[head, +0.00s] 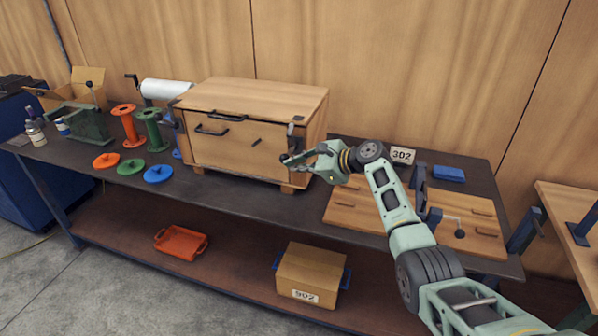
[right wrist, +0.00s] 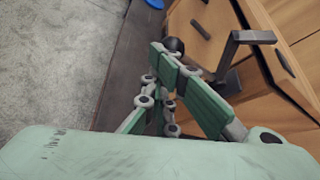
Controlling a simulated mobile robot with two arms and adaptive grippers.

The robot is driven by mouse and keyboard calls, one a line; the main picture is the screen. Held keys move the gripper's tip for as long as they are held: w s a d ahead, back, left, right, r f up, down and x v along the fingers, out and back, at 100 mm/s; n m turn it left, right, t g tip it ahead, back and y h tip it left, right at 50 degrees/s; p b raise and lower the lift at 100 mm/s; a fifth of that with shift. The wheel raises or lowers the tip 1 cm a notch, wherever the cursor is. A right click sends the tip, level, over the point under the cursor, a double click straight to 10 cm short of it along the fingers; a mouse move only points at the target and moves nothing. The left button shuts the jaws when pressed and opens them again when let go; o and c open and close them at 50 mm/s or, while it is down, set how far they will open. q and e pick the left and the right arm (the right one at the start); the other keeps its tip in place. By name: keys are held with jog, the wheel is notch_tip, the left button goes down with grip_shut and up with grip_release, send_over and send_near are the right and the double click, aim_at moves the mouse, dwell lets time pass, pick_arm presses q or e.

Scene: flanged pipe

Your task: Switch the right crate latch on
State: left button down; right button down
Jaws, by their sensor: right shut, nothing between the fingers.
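The wooden crate (head: 235,145) stands on the dark workbench, with its lid down. A dark handle (head: 211,130) is on the left of its front. A small dark latch lever (head: 291,131) is at the front's right edge, just above my right gripper (head: 286,158). In the right wrist view, a dark angular lever (right wrist: 240,42) stands out from the wood, to the right of my right gripper (right wrist: 168,58). The gripper is shut and empty in front of the crate's right side. I cannot tell whether it touches the crate. My left gripper is out of view.
A wooden board (head: 350,211) with handles lies to the right, partly behind my arm. A cardboard box (head: 311,270) and an orange tray (head: 181,243) are on the lower shelf.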

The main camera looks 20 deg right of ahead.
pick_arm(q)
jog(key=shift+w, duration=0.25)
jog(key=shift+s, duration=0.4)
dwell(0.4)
